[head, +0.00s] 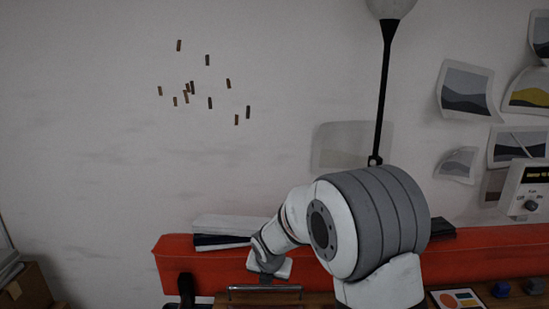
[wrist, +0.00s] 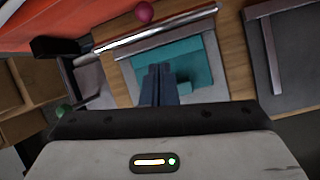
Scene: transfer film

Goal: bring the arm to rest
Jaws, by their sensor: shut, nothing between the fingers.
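My gripper (wrist: 158,70) shows in the wrist view with its two dark fingers together and nothing between them. It points down over a grey tray or frame (wrist: 124,70) with a flat teal piece (wrist: 200,68) in it. I cannot tell how far the fingertips are above the teal piece. In the head view my white and grey arm reaches out low over the bench, bent at a large ribbed joint. The fingers themselves cannot be made out there.
A metal bar (head: 265,288) runs along the wooden bench; a pink ball (wrist: 144,12) lies beyond it. A red panel (head: 190,262) backs the bench. A lamp pole (head: 385,90) rises behind my arm. A control box (head: 526,190) is at right. The left wall area is open.

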